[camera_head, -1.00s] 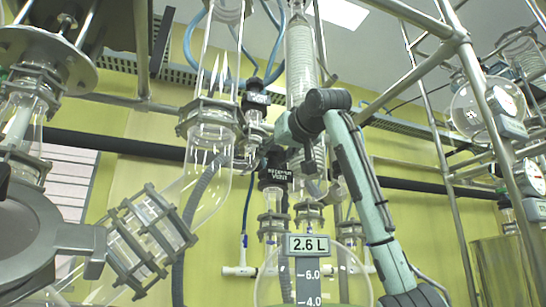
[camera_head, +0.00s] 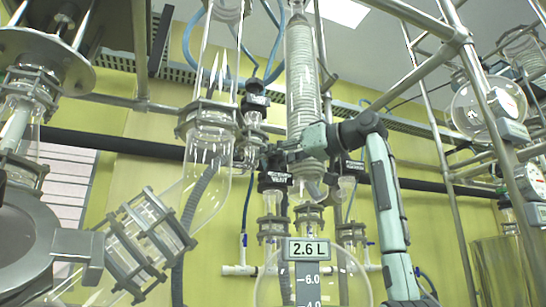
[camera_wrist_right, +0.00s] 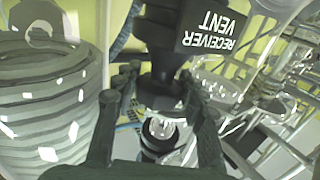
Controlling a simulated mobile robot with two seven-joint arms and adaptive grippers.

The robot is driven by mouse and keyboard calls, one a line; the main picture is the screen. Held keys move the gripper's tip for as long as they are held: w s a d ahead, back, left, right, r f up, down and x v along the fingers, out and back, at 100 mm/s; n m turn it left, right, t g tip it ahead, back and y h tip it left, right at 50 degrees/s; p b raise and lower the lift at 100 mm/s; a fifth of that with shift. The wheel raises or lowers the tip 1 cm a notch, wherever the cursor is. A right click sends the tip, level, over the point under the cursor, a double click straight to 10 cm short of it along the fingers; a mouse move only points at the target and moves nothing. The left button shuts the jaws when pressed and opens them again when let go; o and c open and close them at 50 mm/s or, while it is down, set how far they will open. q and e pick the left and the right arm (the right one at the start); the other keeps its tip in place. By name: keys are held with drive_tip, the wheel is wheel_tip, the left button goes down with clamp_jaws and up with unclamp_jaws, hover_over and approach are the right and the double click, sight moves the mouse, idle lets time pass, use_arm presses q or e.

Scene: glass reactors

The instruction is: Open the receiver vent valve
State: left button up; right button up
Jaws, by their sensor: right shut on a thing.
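The receiver vent valve (camera_head: 275,180) is a black fitting with a white-lettered label. It stands above a glass neck of the receiver (camera_head: 350,283), the clear vessel marked 2.6 L. In the right wrist view the valve's label (camera_wrist_right: 213,30) reads upside down. My right gripper (camera_head: 273,157) is at the top of the valve in the head view. In the right wrist view its dark fingers (camera_wrist_right: 158,105) lie on both sides of the valve's black stem and are shut on it. Whether the valve has turned cannot be told. My left gripper is not in view.
A ribbed glass column (camera_head: 303,75) stands close beside the gripper, and fills the left of the right wrist view (camera_wrist_right: 45,105). A glass elbow (camera_head: 212,175) is to the left. Another black-topped fitting (camera_head: 350,168) is to the right. Metal frame poles (camera_head: 445,150) stand further right.

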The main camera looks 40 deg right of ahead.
idle(0.3)
drive_tip(key=o, duration=0.9)
drive_tip(key=shift+h, duration=0.3)
